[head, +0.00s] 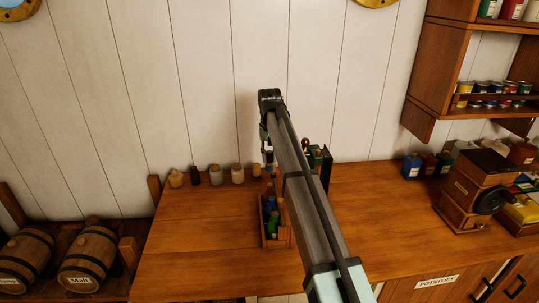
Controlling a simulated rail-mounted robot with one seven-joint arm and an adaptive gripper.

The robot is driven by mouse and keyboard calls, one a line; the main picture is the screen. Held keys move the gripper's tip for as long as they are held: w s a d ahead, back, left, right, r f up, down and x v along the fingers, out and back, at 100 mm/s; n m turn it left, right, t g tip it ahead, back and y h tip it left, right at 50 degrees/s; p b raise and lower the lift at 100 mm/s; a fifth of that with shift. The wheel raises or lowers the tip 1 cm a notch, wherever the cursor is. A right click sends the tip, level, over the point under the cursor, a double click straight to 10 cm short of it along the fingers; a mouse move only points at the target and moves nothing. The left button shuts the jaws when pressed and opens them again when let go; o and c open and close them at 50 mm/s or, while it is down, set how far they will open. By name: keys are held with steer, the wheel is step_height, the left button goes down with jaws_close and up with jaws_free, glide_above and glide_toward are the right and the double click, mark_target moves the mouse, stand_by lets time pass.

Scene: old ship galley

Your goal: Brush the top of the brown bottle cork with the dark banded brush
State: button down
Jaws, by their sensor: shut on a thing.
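My gripper (267,158) points down above the back end of a small wooden bottle crate (264,228), partly hidden by my arm. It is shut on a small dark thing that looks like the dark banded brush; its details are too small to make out. The crate holds several bottles, among them a blue bottle (269,205) and a green bottle (273,224). I cannot pick out the brown bottle or its cork for certain. I cannot tell whether the held thing touches any bottle.
Several small jars (215,175) line the back of the wooden counter (190,245). A coffee grinder (472,190) and tins are at the right, under a wall shelf (440,75). Barrels (90,255) lie at the left. The counter's left part is clear.

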mark_target(269, 169)
step_height(269, 169, down, 5)
steer(key=shift+b, duration=1.15)
steer(key=shift+s+f+b, duration=0.15)
steer(key=shift+f+b, duration=0.2)
steer(key=shift+f, duration=0.1)
steer(key=shift+w, duration=0.4)
steer(key=shift+s+f+b, duration=0.15)
steer(key=shift+s+b, duration=0.05)
steer(key=shift+b, duration=0.2)
steer(key=shift+s+d+p, duration=0.25)
steer(key=shift+s+p, duration=0.05)
steer(key=shift+s, duration=0.8)
steer(key=shift+w+a, duration=0.25)
steer(key=shift+w, duration=0.8)
steer(key=shift+s+d+p, duration=0.25)
steer(key=shift+s+p, duration=0.1)
steer(key=shift+s, duration=0.75)
steer(key=shift+w+a, duration=0.25)
steer(key=shift+w, duration=0.9)
steer(key=shift+r+p, duration=1.9)
steer(key=shift+r, duration=2.2)
